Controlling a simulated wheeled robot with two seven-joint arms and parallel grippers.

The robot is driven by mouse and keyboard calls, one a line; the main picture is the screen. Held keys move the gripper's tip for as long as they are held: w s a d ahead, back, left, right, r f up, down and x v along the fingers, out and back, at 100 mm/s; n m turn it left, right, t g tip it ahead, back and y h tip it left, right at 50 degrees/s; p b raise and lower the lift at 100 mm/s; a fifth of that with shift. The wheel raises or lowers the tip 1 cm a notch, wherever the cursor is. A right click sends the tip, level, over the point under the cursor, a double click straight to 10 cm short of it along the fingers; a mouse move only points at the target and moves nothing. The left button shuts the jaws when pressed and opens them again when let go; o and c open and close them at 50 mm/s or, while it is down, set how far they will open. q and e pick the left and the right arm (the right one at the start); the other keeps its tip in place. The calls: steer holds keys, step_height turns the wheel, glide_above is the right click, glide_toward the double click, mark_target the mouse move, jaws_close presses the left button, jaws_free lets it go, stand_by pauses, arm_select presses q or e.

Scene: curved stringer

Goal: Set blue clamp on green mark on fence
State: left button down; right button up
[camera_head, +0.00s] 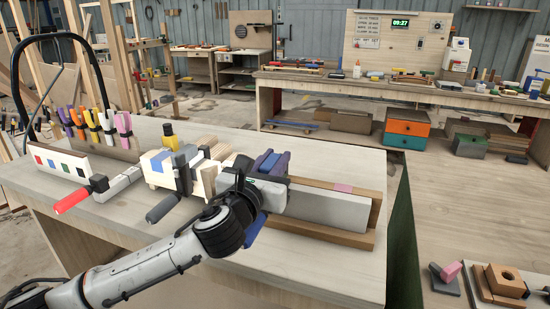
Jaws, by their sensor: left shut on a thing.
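I cannot tell whether the clamp touches the fence. My right gripper is not in view.
Several coloured clamps (105,126) stand in a rack at the bench's left. A white strip with coloured squares (53,160), a red-handled tool (80,195) and wooden blocks lie left of the gripper. The bench's front right (340,272) is bare.

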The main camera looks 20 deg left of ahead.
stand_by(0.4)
arm_select(q)
steer(key=shift+f, duration=0.4)
steer(key=c, duration=1.5)
jaws_free()
steer(key=shift+o, duration=0.3)
steer(key=shift+f, duration=0.25)
steer(key=s, duration=1)
steer(key=shift+s+a+r+b, duration=0.15)
steer(key=shift+s+r+b, duration=0.05)
steer(key=shift+b, duration=0.1)
